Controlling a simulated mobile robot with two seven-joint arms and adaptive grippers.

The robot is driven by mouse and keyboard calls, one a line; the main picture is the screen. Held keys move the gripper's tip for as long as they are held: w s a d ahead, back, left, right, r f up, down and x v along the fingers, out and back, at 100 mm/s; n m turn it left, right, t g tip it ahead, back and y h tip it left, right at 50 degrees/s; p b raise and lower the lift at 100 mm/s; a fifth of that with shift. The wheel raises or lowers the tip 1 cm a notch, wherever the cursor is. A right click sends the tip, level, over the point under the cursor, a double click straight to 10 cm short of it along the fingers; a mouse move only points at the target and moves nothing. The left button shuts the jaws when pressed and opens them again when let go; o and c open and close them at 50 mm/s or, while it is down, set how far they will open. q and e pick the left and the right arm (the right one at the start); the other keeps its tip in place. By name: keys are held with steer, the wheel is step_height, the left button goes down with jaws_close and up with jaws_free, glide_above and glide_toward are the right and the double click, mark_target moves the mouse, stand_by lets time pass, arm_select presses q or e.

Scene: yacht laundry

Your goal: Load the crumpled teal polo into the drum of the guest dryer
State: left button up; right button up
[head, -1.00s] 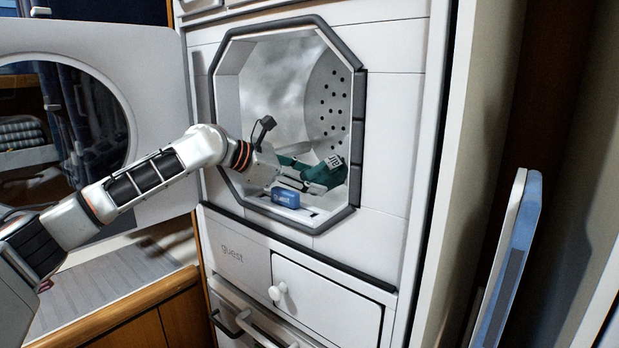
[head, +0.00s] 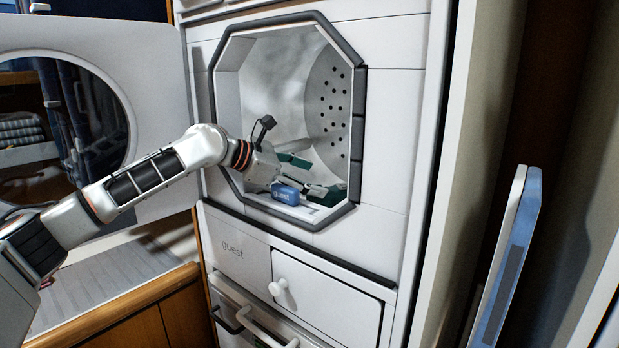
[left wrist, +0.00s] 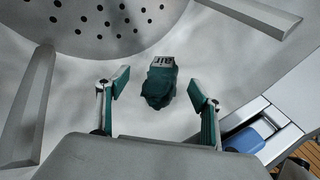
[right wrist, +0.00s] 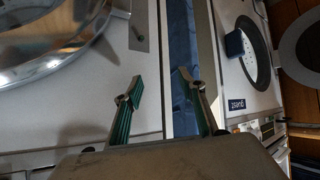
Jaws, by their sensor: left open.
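The guest dryer's drum (head: 312,85) is open and shows a grey perforated back wall. My left gripper (head: 309,177) reaches through the opening, fingers apart. The crumpled teal polo (left wrist: 158,88) lies inside the drum. In the left wrist view it sits in the gap ahead of the open fingers, apart from both, with a pale printed patch on top. In the head view it is low in the drum, partly hidden by the lower finger. My right gripper (right wrist: 160,87) is open and empty, and shows only in its own wrist view.
The white dryer door (head: 165,75) stands open to the left, beside my left arm. A white drawer front (head: 325,295) is below. A blue-and-white board (head: 515,250) stands at the right.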

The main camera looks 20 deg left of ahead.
arm_select(q)
steer(key=shift+s+a+f, duration=0.1)
steer(key=shift+v, duration=1.2)
steer(key=shift+f, duration=0.1)
